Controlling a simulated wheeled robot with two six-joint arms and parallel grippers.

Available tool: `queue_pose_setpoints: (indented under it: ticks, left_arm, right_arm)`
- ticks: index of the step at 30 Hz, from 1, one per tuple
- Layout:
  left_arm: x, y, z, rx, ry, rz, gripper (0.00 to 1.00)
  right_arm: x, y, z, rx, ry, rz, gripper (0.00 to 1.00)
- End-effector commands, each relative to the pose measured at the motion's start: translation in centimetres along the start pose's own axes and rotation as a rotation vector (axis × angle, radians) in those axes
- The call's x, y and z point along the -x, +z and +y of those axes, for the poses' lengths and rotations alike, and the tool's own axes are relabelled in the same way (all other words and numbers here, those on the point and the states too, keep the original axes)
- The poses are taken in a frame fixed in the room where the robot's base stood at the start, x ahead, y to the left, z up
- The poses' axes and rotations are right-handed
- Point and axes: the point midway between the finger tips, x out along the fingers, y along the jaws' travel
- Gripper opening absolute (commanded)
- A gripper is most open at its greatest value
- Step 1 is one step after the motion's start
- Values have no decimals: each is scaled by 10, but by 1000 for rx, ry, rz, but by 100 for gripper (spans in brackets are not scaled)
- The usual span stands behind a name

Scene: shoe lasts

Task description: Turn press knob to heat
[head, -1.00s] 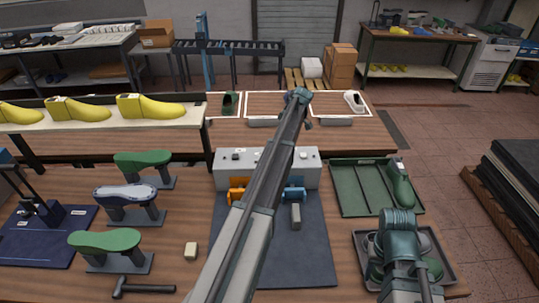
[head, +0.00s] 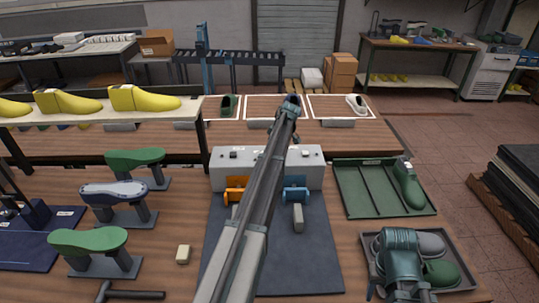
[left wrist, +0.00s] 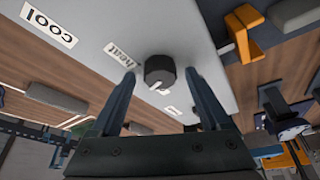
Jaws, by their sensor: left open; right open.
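The grey press (head: 222,174) stands behind the dark mat in the head view, partly hidden by my left arm. In the left wrist view a round black knob (left wrist: 160,71) with a pale pointer mark sits on its panel. A "heat" label (left wrist: 121,53) lies up and left of it, and a "cool" label (left wrist: 50,29) farther left. My left gripper (left wrist: 157,76) is open, with one finger on each side of the knob; I cannot tell whether they touch it. My right gripper (head: 402,292) is low at the right in the head view, in front of the tray; its fingers are unclear.
An orange clamp (head: 235,182) and a blue clamp (head: 296,194) are on the press front. Green and dark shoe forms on stands (head: 100,240) fill the left. A green tray (head: 355,185) and a grey tray (head: 465,280) are at the right.

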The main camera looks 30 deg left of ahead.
Motion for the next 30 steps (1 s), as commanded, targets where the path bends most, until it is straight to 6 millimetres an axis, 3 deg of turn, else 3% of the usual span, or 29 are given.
queue_pose_setpoints:
  ticks: [6, 19, 30]
  left_arm:
    - [1, 0, 0, 0, 0, 0, 78]
    - [0, 0, 0, 0, 0, 0, 1]
    - [1, 0, -2, -57, 24, 0, 0]
  right_arm:
    - [1, 0, 0, 0, 0, 0, 50]
    - [1, 0, 0, 0, 0, 0, 50]
    - [1, 0, 0, 0, 0, 0, 50]
